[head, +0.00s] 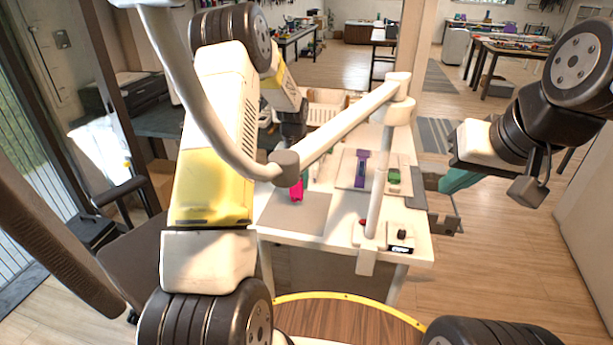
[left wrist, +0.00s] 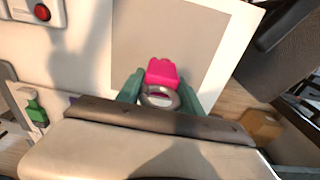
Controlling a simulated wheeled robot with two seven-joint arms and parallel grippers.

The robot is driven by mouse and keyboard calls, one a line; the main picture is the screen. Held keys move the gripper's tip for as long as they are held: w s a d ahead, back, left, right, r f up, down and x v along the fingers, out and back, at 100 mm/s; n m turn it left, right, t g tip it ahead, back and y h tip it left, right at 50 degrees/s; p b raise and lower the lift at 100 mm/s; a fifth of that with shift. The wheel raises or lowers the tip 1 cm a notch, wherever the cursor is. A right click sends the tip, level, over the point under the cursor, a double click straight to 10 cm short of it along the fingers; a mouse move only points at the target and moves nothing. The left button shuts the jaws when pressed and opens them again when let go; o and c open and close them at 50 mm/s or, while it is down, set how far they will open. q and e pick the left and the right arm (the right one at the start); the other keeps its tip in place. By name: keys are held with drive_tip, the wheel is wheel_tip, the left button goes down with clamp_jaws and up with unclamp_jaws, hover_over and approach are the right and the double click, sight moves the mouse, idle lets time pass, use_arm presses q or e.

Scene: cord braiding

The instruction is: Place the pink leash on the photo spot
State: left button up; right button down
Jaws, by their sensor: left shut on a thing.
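The pink leash (head: 297,191) is over the grey square photo spot (head: 305,214) in the head view. In the left wrist view the bright pink leash (left wrist: 162,73) and a grey ring at its near end sit between the green fingers of my left gripper (left wrist: 160,88). My left gripper is shut on it. The grey photo spot (left wrist: 165,35) lies beyond, on a white board. I cannot tell whether the leash touches it. In the head view my left arm and a pale bar partly hide the left gripper. My right gripper (head: 452,190) is right of the table, its fingertips unclear.
A purple strip (head: 361,168) and a green block (head: 393,177) lie on a board right of the spot. A box with a red button (left wrist: 41,12) stands beside it, also near the table's front right corner. A pale post (head: 378,190) rises from the table.

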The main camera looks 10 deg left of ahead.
use_arm(q)
drive_tip(key=shift+f, duration=1.25)
drive_tip(key=shift+f, duration=0.1)
drive_tip(key=o, duration=1.3)
drive_tip(key=r, duration=1.2)
drive_tip(key=shift+s+a+r, duration=0.1)
drive_tip(key=shift+s+r, duration=0.05)
drive_tip(key=shift+s, duration=0.2)
